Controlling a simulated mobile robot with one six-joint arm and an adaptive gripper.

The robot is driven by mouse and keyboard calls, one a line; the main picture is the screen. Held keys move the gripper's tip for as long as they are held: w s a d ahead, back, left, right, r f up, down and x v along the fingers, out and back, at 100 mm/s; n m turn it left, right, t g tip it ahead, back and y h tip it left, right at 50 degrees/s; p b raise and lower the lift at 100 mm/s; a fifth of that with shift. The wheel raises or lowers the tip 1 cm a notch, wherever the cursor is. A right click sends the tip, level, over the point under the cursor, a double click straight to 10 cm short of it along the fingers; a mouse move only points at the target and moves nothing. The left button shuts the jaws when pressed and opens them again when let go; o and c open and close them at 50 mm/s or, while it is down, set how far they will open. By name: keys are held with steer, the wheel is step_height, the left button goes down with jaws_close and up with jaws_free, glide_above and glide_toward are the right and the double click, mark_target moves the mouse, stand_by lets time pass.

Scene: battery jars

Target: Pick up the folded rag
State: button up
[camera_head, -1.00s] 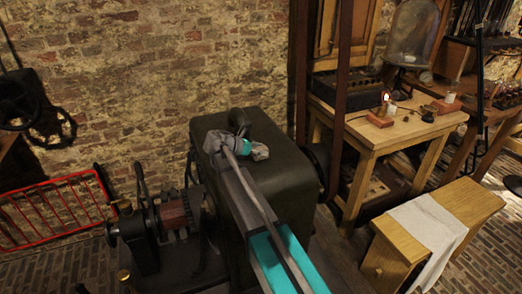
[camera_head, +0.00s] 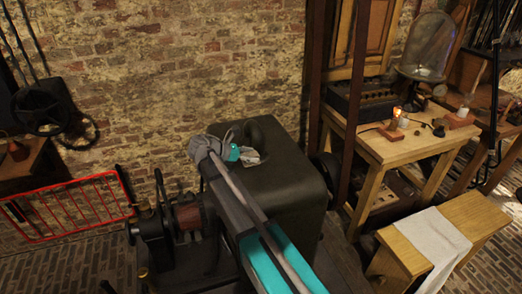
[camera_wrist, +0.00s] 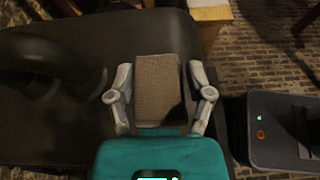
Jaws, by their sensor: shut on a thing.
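The folded rag (camera_wrist: 157,88) is a grey-brown woven rectangle in the wrist view. My gripper (camera_wrist: 158,75) is shut on it, with one finger along each side. In the head view my gripper (camera_head: 233,153) is by the left part of the big dark machine housing's top (camera_head: 285,180). A small pale piece of the rag (camera_head: 251,157) shows beside the teal part of the gripper; my wrist hides the rest. The dark housing lies beneath the rag in the wrist view; I cannot tell how large the gap is.
A curved dark pipe (camera_head: 260,130) rises from the housing close to my gripper. A wooden table (camera_head: 400,150) with a lit candle and a bench (camera_head: 480,215) draped with a pale cloth (camera_head: 430,240) stand right. A red rail (camera_head: 65,205) stands left.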

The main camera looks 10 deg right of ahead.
steer(key=shift+s+a+r+p, duration=0.2)
steer(key=shift+s+a+r, duration=0.15)
steer(key=shift+a, duration=0.15)
steer(key=shift+s+a+r+p, duration=0.2)
steer(key=shift+s+a, duration=0.1)
steer(key=shift+a, duration=0.2)
step_height(320, 180, up, 4)
steer(key=p, duration=0.3)
steer(key=shift+f, duration=0.15)
steer(key=shift+s+f, duration=0.1)
steer(key=shift+s, duration=0.05)
